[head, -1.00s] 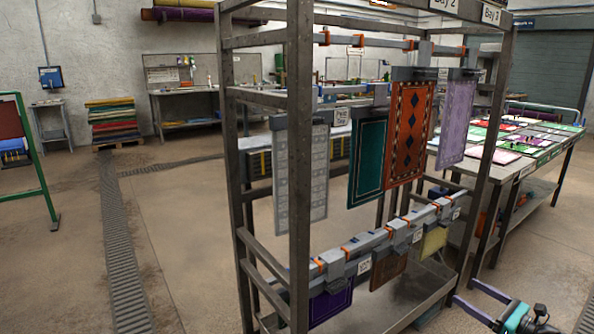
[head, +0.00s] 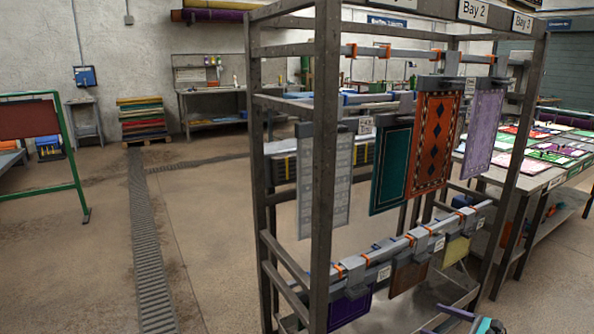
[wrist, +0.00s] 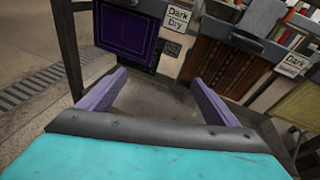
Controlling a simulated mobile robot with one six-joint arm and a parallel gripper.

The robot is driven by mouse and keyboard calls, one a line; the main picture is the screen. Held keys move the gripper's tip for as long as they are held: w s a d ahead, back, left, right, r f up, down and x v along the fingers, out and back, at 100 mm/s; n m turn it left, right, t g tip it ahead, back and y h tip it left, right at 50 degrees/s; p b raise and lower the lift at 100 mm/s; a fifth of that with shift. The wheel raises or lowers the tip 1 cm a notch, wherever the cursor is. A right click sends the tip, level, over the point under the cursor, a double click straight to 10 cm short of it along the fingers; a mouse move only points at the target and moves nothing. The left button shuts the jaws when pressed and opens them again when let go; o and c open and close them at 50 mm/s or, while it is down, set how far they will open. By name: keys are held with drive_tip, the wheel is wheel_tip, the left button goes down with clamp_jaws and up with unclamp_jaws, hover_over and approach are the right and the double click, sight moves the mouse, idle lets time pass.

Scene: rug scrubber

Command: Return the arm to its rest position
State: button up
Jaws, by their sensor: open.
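My gripper (wrist: 158,100) shows in the wrist view with its two purple fingers spread apart and nothing between them.
A metal rack (head: 327,160) holds hanging rugs, including an orange one (head: 433,145) and a lilac one (head: 483,135). A table with rug samples (head: 545,180) stands at right. A green frame (head: 72,170) stands at left. The floor (head: 200,240) left of the rack is open.

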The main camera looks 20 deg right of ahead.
drive_tip(key=s+a+f+n+g+y+p, duration=0.1)
drive_tip(key=a+f+n+g+p, duration=0.35)
drive_tip(key=a, duration=1.15)
drive_tip(key=s+a+f+n+g+y+p, duration=0.15)
drive_tip(key=a+f+n+g, duration=0.65)
drive_tip(key=a, duration=0.9)
drive_tip(key=s+a+f+n+g+h+p, duration=0.3)
drive_tip(key=s+a+f+n+p, duration=0.25)
drive_tip(key=s+a, duration=0.35)
drive_tip(key=s+a+n+g+h+p, duration=0.2)
drive_tip(key=s+n+h, duration=0.1)
drive_tip(key=s+n, duration=0.2)
drive_tip(key=s+a+r+n+g+h+p, duration=0.1)
drive_tip(key=s+a+n+h+p, duration=0.1)
drive_tip(key=s+n, duration=0.4)
drive_tip(key=shift+s+a+g+h, duration=0.35)
drive_tip(key=shift+s+h, duration=0.4)
drive_tip(key=shift+s, duration=0.15)
